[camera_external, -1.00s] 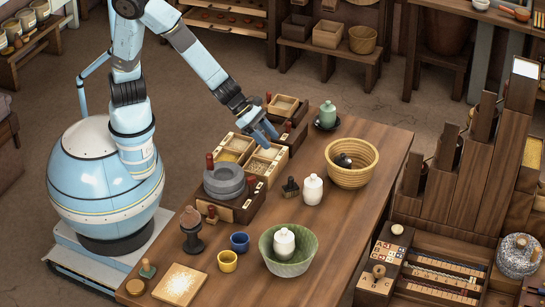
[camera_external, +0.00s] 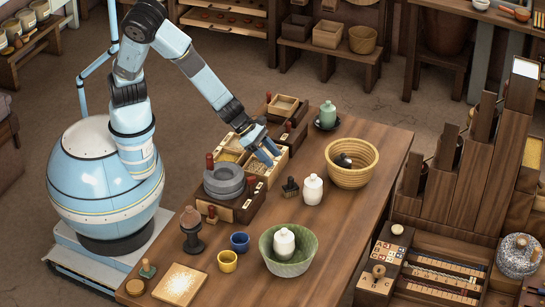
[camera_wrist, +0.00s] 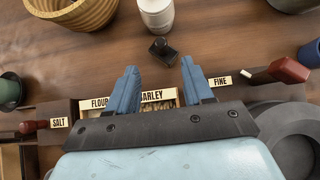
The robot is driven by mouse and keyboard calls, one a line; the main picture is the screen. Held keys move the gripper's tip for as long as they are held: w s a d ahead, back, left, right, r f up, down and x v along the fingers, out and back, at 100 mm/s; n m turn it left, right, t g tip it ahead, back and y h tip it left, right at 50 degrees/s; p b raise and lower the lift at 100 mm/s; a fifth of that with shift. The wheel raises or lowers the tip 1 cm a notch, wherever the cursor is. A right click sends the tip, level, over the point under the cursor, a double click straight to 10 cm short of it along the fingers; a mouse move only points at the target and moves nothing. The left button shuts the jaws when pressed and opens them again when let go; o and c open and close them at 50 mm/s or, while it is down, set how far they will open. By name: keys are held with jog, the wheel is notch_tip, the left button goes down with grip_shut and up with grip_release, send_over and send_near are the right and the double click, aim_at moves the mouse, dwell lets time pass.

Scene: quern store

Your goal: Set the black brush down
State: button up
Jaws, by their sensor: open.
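The black brush (camera_external: 290,187) stands on the wooden table, just left of a white lidded jar (camera_external: 312,189). It also shows in the wrist view (camera_wrist: 160,49), beyond my fingertips and in front of the white jar (camera_wrist: 156,14). My gripper (camera_external: 268,158) is open and empty, above the barley compartment of the divided box and to the upper left of the brush. In the wrist view my gripper (camera_wrist: 159,66) has its two blue fingers spread apart, with the brush apart from them.
A grey quern stone (camera_external: 224,180) sits left of my gripper. A woven basket (camera_external: 352,164) with a dark lidded pot stands to the right. A green bowl (camera_external: 288,262) holding a white jar is nearer the front. Bare table lies between the brush and the bowl.

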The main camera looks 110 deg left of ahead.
aim_at(291, 177)
jog(key=shift+x, duration=5.55)
jog(key=shift+d, duration=0.1)
grip_shut()
